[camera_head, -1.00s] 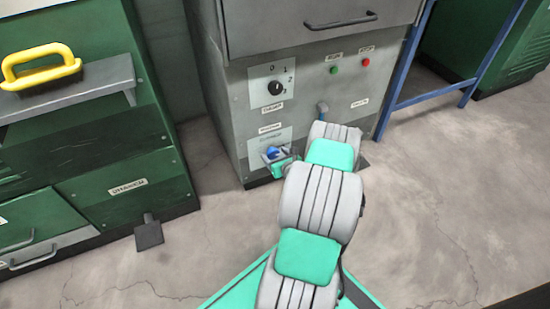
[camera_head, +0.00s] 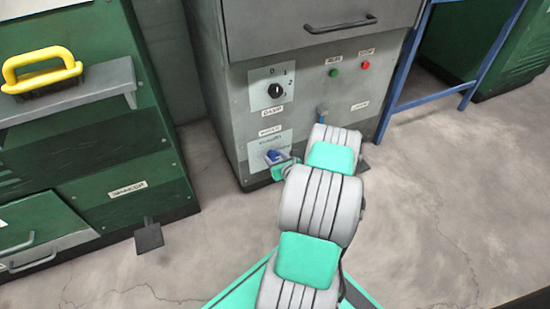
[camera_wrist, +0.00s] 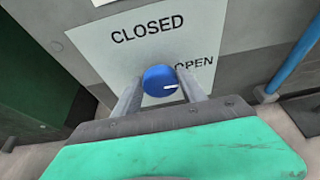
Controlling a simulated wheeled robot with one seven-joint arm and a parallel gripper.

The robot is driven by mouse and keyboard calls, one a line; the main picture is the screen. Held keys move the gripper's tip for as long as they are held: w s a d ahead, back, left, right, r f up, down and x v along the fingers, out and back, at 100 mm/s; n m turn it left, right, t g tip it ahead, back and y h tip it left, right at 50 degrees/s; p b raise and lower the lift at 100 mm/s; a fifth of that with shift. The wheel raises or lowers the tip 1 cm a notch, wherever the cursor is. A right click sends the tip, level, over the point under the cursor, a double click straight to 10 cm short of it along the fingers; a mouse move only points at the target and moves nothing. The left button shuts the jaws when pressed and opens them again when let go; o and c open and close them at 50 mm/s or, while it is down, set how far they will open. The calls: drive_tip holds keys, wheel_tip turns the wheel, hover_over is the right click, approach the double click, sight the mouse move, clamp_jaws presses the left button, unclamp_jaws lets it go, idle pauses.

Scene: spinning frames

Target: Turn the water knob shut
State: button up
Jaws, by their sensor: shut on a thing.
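The water knob (camera_wrist: 159,80) is a round blue knob with a white pointer line, on a white plate (camera_wrist: 95,45) marked CLOSED above and OPEN to the right. In the wrist view the pointer lies nearly level, to the right, below the word OPEN. My gripper (camera_wrist: 160,88) has one finger on each side of the knob and is shut on it. In the head view the blue knob (camera_head: 273,156) shows low on the grey machine's front, with my gripper (camera_head: 279,162) at it; my arm hides part of the panel.
The grey machine (camera_head: 235,110) carries a black dial (camera_head: 274,90), a green button (camera_head: 333,72) and a red button (camera_head: 365,65). A green cabinet (camera_head: 90,180) stands at left, with a foot pedal (camera_head: 149,236) on the floor. A blue frame (camera_head: 405,70) stands at right.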

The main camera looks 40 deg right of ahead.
idle(0.3)
drive_tip(key=n+h, duration=0.1)
drive_tip(key=n+h+p, duration=0.1)
drive_tip(key=n, duration=0.1)
drive_tip(key=shift+w+a, duration=0.1)
drive_tip(key=shift+a, duration=0.15)
drive_tip(key=n+h, duration=0.1)
drive_tip(key=n, duration=0.1)
drive_tip(key=n+h, duration=0.1)
drive_tip(key=shift+a+f+n+h, duration=0.2)
drive_tip(key=shift+n+h, duration=0.1)
drive_tip(key=shift+n, duration=0.1)
drive_tip(key=n, duration=0.1)
drive_tip(key=n+h+p, duration=0.1)
drive_tip(key=shift+f+n, duration=0.2)
drive_tip(key=shift+n, duration=0.2)
drive_tip(key=shift+a+f+n+t+h, duration=0.1)
drive_tip(key=shift+f+n+t+h, duration=0.15)
drive_tip(key=shift+n+h, duration=0.7)
drive_tip(key=shift+n+t+b, duration=0.25)
drive_tip(key=shift+n+b, duration=0.6)
drive_tip(key=shift+n, duration=0.1)
drive_tip(key=shift+r, duration=0.1)
